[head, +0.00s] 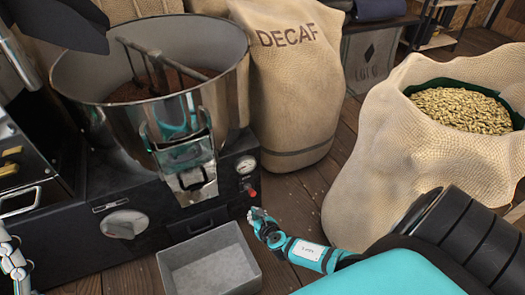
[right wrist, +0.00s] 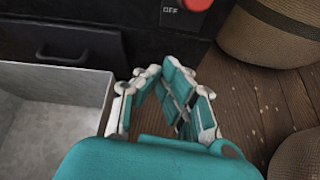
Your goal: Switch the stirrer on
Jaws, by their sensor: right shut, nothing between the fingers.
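The stirrer is a steel drum (head: 216,95) with stirring arms (head: 150,65) over dark brown contents, set on a black machine base. A red switch knob (head: 252,193) sits on the base's front right, below a round gauge (head: 246,165). In the right wrist view the red knob (right wrist: 198,4) is cut by the top edge, beside an "OFF" label (right wrist: 170,11). My right gripper (head: 256,214) is shut and empty, just below and in front of the knob. Its fingers (right wrist: 170,75) point toward the panel, apart from the knob. My left gripper (head: 12,262) shows only partly at the left edge.
A grey open bin (head: 210,262) stands on the floor left of my right gripper; its wall (right wrist: 108,100) is close beside it. A DECAF sack (head: 292,80) stands behind, and an open sack of beans (head: 385,140) at right. Wooden floor (head: 300,195) lies between.

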